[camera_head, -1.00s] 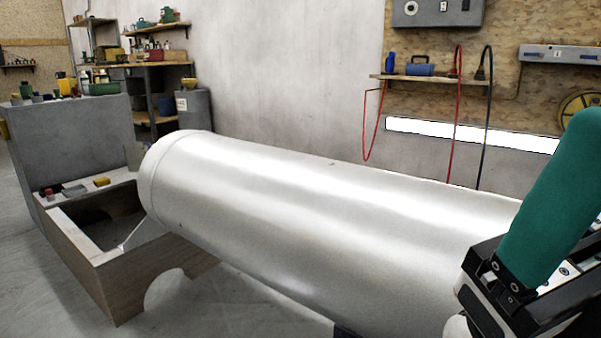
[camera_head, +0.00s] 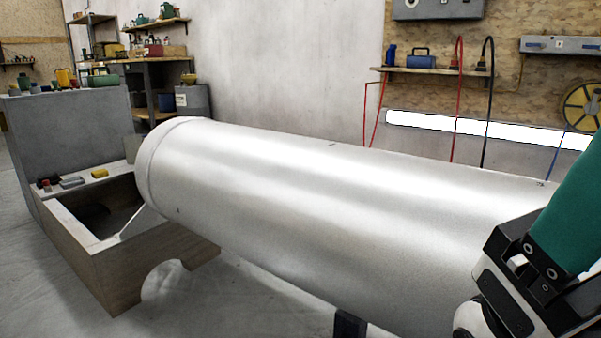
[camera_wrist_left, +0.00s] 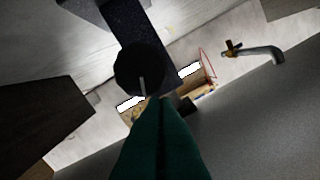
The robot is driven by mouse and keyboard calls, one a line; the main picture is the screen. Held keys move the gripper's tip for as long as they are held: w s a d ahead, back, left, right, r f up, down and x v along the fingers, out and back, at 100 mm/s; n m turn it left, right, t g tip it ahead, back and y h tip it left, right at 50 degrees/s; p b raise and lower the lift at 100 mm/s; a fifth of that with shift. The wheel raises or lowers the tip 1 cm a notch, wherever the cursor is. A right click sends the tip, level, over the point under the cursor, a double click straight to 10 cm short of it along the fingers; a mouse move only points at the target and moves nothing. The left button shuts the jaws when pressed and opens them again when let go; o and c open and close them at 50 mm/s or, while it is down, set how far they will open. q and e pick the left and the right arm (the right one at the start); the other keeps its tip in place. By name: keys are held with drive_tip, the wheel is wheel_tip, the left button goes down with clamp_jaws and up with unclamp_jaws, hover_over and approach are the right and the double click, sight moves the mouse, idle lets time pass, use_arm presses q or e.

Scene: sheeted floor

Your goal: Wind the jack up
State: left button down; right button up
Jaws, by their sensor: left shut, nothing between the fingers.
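In the left wrist view a round black piece (camera_wrist_left: 128,66) with a pale line on it sits on a dark speckled bar (camera_wrist_left: 118,22); I cannot tell whether these belong to the jack. My left gripper (camera_wrist_left: 161,100) has its green fingers pressed together, empty, with the tips beside and just below the black piece; contact is unclear. A big white cylinder (camera_head: 320,210) fills the middle.
A wooden box frame (camera_head: 150,262) with an arched cutout stands at the left by a grey block (camera_head: 70,135). A bent metal tap (camera_wrist_left: 262,51) shows in the left wrist view. A wall shelf (camera_head: 440,71) carries red and black hoses.

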use_arm(q)
drive_tip(key=shift+f+b, duration=0.25)
drive_tip(key=shift+b, duration=0.1)
idle(0.7)
drive_tip(key=shift+d+f, duration=0.1)
drive_tip(key=shift+d, duration=0.05)
drive_tip(key=shift+s+d+f+b, duration=0.5)
drive_tip(key=shift+d+b, duration=0.1)
drive_tip(key=shift+b, duration=0.35)
drive_tip(key=shift+f+b, duration=0.15)
drive_tip(key=shift+b, duration=0.15)
drive_tip(key=shift+s+d, duration=0.1)
drive_tip(key=shift+d, duration=0.05)
idle(0.3)
drive_tip(key=p+v, duration=0.1)
drive_tip(key=v, duration=0.5)
drive_tip(key=shift+s+d+r+p, duration=0.15)
drive_tip(key=shift+d+r+p, duration=0.05)
drive_tip(key=shift+r+p, duration=0.2)
